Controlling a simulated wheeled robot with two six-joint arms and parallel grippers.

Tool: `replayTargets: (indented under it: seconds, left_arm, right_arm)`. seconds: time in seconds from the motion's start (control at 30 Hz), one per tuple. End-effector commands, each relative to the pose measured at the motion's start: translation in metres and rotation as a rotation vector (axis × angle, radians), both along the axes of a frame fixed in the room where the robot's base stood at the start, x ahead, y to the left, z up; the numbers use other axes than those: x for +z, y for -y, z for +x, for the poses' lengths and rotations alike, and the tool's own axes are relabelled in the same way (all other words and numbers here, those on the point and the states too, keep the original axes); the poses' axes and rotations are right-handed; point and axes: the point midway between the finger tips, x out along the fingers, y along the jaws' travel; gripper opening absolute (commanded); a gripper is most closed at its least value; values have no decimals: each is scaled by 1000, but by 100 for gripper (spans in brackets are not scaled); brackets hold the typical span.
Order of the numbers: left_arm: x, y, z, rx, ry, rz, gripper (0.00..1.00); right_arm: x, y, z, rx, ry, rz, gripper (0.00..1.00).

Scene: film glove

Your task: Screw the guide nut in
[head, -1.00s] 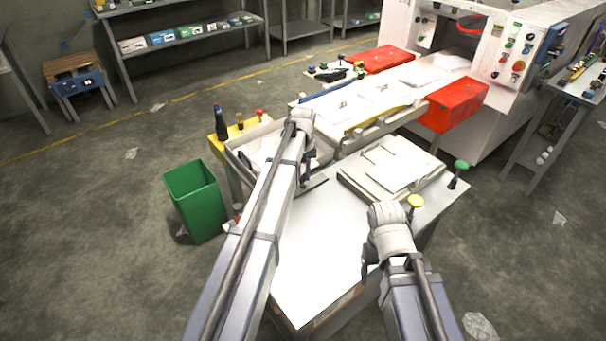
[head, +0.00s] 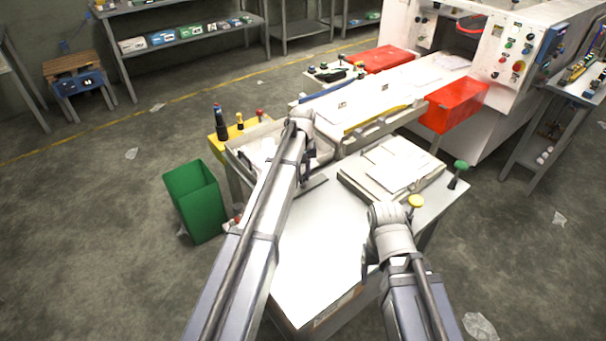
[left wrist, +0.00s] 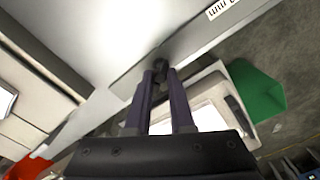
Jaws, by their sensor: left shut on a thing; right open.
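The guide nut (left wrist: 160,66) is a small dark round knob at the edge of a flat grey metal bar (left wrist: 140,78) in the left wrist view. My left gripper (left wrist: 160,74) is shut on it, with its two dark purple fingers on either side. How far the nut is screwed in cannot be seen. In the head view my left gripper (head: 307,172) is mostly hidden behind its own arm, by the grey bar (head: 313,185) on the white table (head: 310,235). My right gripper (head: 368,262) is open over the table's right side, its fingers mostly hidden by its wrist.
A light tray (head: 236,160) is at the table's left, with a green bin (head: 195,200) on the floor beside it. A flat block with white sheets (head: 395,168), a yellow knob (head: 415,201) and a green knob (head: 460,166) are at the right. The table's front middle is clear.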

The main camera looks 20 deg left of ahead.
Motion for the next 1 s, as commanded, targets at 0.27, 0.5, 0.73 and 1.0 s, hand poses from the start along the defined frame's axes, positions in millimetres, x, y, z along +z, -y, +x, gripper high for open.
replayTargets:
  seconds: [0.27,0.5,0.73,1.0]
  left_arm:
    - [0,0,0,0,1,0,0]
    - [0,0,0,0,1,0,22]
    - [0,0,0,0,0,0,48]
    - [0,0,0,0,0,0,52]
  right_arm:
    - [0,0,0,0,0,0,72]
    - [0,0,0,0,0,0,72]
    - [0,0,0,0,0,0,72]
    - [0,0,0,0,0,0,72]
